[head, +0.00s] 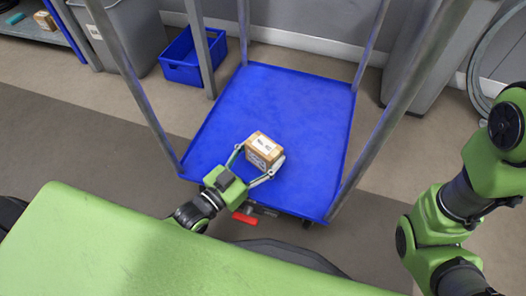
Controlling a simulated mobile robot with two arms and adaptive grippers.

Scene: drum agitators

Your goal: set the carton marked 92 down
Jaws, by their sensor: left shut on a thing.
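A small brown carton (264,149) with white labels is in the head view, over the near part of a blue cart deck (290,95). The print on its labels is too small to read. My left gripper (259,161) is shut on the carton, with one finger on each side of it. I cannot tell whether the carton's underside touches the deck. My right arm shows at the right edge, but its gripper is out of view.
Grey metal posts rise at the cart's corners, one (403,95) close on the right. The deck beyond the carton is bare. A blue bin (188,58) and grey bins stand behind on the left. A red pedal (245,218) is at the cart's near edge.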

